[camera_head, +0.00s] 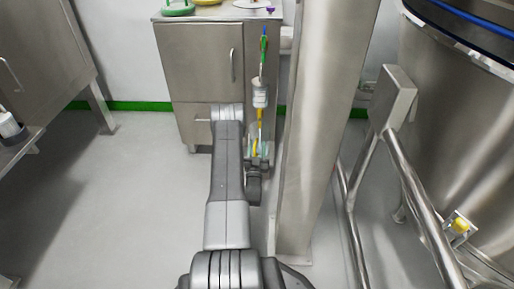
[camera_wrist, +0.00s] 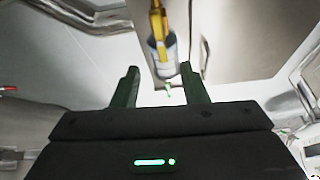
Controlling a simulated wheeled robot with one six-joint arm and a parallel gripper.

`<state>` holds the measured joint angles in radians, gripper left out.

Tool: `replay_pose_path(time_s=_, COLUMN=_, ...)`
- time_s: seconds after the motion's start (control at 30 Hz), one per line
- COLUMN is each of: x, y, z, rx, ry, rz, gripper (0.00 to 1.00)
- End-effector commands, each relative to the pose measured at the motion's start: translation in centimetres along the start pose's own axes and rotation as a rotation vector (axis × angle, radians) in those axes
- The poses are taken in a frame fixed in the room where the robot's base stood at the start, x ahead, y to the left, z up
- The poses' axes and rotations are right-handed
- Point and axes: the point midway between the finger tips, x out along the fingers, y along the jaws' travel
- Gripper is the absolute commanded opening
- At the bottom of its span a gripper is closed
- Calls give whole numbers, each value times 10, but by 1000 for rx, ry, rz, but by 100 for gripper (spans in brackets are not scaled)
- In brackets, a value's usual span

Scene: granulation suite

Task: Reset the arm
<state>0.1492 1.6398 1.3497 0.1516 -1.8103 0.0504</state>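My gripper (camera_head: 258,150) is at the end of my outstretched arm, low in front of the steel cabinet in the head view. In the wrist view its two dark green fingers (camera_wrist: 158,80) stand wide apart, and nothing is clearly pinched between them. A white cylinder (camera_head: 260,94) with a yellow stem below it shows above the gripper in the head view. In the wrist view a pale cylinder with a yellow part (camera_wrist: 163,55) lies just past the fingertips. I cannot tell whether they touch.
A steel column (camera_head: 318,120) stands close to the right of my arm. Tubular rails (camera_head: 410,185) and a large steel vessel (camera_head: 465,120) are farther right. A steel cabinet (camera_head: 190,70) is ahead, with small items on top. Grey floor at left (camera_head: 130,200) is clear.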

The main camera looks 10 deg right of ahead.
Motion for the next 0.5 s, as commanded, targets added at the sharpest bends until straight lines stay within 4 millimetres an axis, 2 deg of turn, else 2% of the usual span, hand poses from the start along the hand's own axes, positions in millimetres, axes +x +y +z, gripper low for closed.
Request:
replay_pose_path(time_s=0.33, x=3, y=0, z=0, rx=0, ry=1, rz=0, gripper=40)
replay_pose_path(time_s=0.5, x=21, y=1, z=0, rx=1, ry=6, rz=1, gripper=40)
